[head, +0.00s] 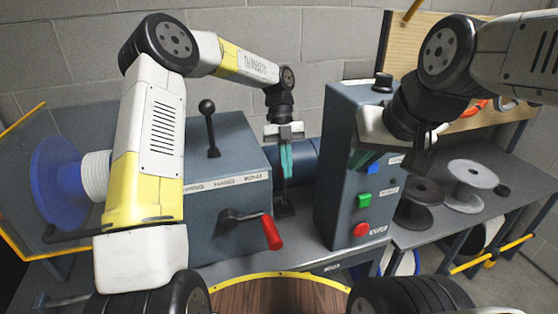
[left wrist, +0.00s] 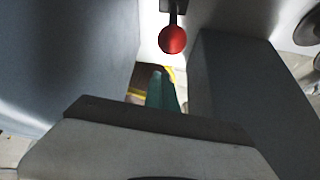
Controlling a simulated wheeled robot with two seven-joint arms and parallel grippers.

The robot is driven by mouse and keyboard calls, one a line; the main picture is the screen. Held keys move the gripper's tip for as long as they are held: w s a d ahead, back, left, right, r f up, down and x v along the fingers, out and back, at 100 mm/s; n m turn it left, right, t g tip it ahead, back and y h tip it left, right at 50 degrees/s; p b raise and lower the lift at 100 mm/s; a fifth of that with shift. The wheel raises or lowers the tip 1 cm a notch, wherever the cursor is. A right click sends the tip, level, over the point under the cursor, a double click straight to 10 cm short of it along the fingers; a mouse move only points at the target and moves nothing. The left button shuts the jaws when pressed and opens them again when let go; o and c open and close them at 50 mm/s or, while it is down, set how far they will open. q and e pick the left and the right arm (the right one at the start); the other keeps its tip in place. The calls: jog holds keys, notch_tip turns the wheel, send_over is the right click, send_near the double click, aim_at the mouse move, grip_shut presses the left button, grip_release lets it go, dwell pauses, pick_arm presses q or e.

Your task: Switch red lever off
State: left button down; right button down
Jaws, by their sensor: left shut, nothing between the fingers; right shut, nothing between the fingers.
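The red lever (head: 271,232) is on the front of a grey machine box (head: 230,205). Its dark arm runs right from a pivot, and the red grip points down and to the right. In the left wrist view the red lever (left wrist: 172,39) shows as a round red end at top centre. My left gripper (head: 286,165), with teal fingers, is shut and empty. It hangs behind and above the lever, between the machine box and the control box, apart from the lever. My right gripper (head: 420,160) is shut and empty, in front of the control box's right side.
A control box (head: 345,170) with blue, green and red buttons stands right of the lever. A black-knobbed lever (head: 209,130) rises from the machine's top. Spools (head: 470,182) stand on the right bench. A round wooden top (head: 280,295) is at the bottom.

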pick_arm(q)
jog(key=v, duration=0.8)
jog(key=shift+w, duration=0.4)
jog(key=shift+w+a+r, duration=0.15)
jog(key=shift+w+r, duration=0.2)
jog(key=shift+r, duration=0.1)
jog(key=s+a+r+n+t, duration=0.2)
jog(key=s+r+n, duration=0.1)
jog(key=n, duration=0.2)
jog(key=s+a+r+n+t, duration=0.1)
jog(key=s+a+r+n, duration=0.1)
jog(key=s+r+n, duration=0.1)
jog(key=s+a+r+n+t, duration=0.2)
jog(key=s+r+n, duration=0.2)
jog(key=n, duration=0.3)
jog(key=shift+s+a+r+t+y, duration=0.1)
jog(key=shift+s+a+t+y, duration=0.25)
jog(key=shift+s, duration=0.2)
jog(key=s+a+f+n+t, duration=0.1)
jog(key=s+a+n+t, duration=0.2)
jog(key=s+n, duration=0.4)
jog(key=s+a+n+t+h, duration=0.1)
jog(key=s+a+n+t, duration=0.2)
jog(key=s+a+n, duration=0.2)
jog(key=s+n, duration=0.3)
jog(key=n, duration=0.3)
jog(key=shift+a+f, duration=0.2)
jog(key=shift+f, duration=0.15)
